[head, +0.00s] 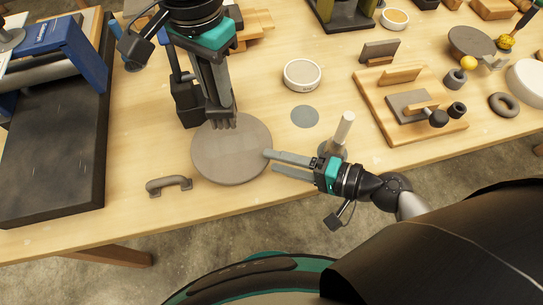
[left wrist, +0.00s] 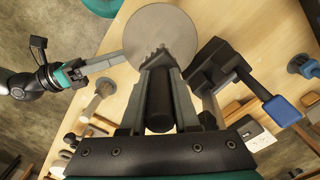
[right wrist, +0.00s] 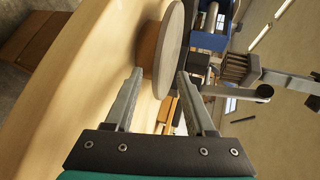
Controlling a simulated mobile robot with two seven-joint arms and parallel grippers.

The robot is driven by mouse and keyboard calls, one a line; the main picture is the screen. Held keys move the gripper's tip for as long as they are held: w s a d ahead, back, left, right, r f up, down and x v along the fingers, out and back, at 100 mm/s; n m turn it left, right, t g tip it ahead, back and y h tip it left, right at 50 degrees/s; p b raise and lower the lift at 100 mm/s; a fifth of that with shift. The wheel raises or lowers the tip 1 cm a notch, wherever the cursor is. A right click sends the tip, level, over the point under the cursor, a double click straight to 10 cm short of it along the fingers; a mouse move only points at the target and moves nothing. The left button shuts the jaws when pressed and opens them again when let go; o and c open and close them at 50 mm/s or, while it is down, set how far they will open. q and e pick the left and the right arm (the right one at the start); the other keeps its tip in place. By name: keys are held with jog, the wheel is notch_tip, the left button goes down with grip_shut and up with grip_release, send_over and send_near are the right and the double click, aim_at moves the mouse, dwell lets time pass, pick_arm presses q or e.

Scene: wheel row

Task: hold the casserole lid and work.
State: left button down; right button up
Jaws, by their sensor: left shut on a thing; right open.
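A flat round grey-brown disc, which I take to be the casserole lid (head: 230,155), lies level near the table's front edge. It also shows in the left wrist view (left wrist: 162,30). In the right wrist view the lid (right wrist: 170,55) appears edge-on, on a brown support (right wrist: 149,45) above the table. My left gripper (head: 234,123) is shut on the lid's far edge, its fingertips close together there. My right gripper (head: 269,162) is open at the lid's right edge, its fingers apart with the rim between or just beyond their tips. A grey handle (head: 168,185) lies on the table left of the lid.
A grey disc (head: 305,116) lies flat and a white round tub (head: 302,74) stands behind it. A pale upright cylinder (head: 344,128) stands close behind my right gripper. A wooden board (head: 375,110) with blocks is at right. A dark slab with a blue machine (head: 60,45) fills the left.

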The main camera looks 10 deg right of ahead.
jog(key=shift+x, duration=1.15)
jog(key=shift+c, duration=0.2)
grip_shut()
dwell(0.3)
dwell(0.5)
dwell(0.5)
dwell(0.6)
